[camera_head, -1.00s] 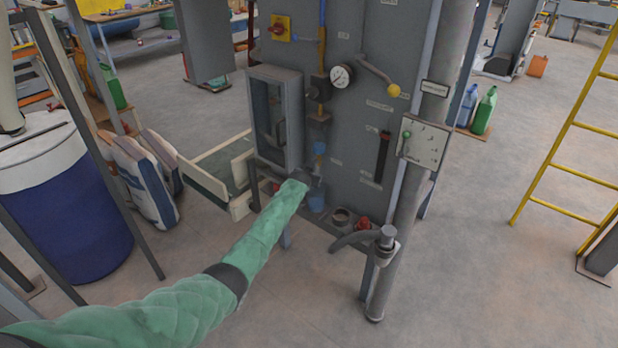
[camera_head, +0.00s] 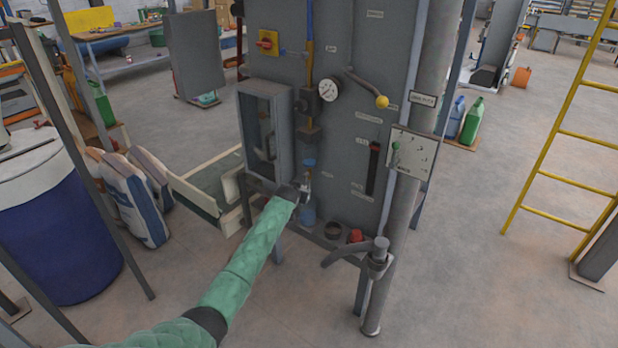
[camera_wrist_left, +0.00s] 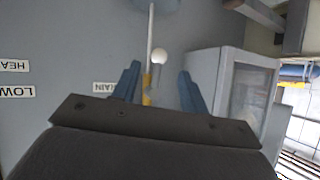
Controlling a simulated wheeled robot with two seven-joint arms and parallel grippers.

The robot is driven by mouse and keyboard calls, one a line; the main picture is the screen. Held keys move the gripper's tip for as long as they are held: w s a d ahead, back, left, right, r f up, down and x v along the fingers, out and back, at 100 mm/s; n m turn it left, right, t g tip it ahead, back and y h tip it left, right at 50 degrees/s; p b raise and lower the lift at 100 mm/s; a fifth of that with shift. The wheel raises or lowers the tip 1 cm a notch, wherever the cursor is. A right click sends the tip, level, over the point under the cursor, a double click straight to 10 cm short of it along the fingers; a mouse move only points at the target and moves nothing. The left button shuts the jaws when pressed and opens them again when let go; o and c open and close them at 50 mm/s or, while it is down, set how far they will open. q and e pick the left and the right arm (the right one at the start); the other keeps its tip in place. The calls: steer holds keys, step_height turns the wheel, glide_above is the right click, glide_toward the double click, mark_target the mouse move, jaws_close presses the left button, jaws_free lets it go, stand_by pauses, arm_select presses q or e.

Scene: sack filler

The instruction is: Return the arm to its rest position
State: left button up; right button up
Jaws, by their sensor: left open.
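My left arm in its green padded sleeve (camera_head: 250,262) reaches from the bottom of the head view up to the grey machine panel (camera_head: 345,60). My left gripper (camera_head: 303,189) is close to the panel's lower part, just right of the glass-fronted cabinet (camera_head: 264,130). In the left wrist view its two blue fingers stand apart, so the gripper (camera_wrist_left: 160,88) is open. A thin rod with a white ball end (camera_wrist_left: 159,57) shows between or behind the fingers; I cannot tell whether they touch it. My right arm is not in view.
A red part (camera_head: 354,236) and a grey pipe handle (camera_head: 345,252) jut out at the lower right. A lever with a yellow knob (camera_head: 382,102) sticks out higher up. Floor is clear in front.

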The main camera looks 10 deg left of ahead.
arm_select(q)
steer(key=s+d+f+g+b, duration=0.1)
steer(key=s+d+f+g, duration=0.2)
steer(key=s+f, duration=1.25)
steer(key=s+d+f+g+b, duration=0.2)
steer(key=s+d+f, duration=0.2)
steer(key=s+f, duration=1.15)
steer(key=s+f+g, duration=0.1)
steer(key=s+f, duration=0.6)
steer(key=s, duration=0.8)
steer(key=s+d+f+g+b, duration=0.1)
steer(key=s+f, duration=0.6)
steer(key=s, duration=0.8)
steer(key=s+d+f+g, duration=0.1)
steer(key=s+f+g, duration=0.2)
steer(key=s+f, duration=0.4)
steer(key=s, duration=0.8)
steer(key=shift+s+d+b, duration=0.15)
steer(key=shift+d+b, duration=0.1)
steer(key=shift+b, duration=0.05)
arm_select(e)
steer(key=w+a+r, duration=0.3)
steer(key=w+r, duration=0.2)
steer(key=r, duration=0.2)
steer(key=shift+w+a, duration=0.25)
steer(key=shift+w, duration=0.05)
arm_select(q)
steer(key=shift+f, duration=0.1)
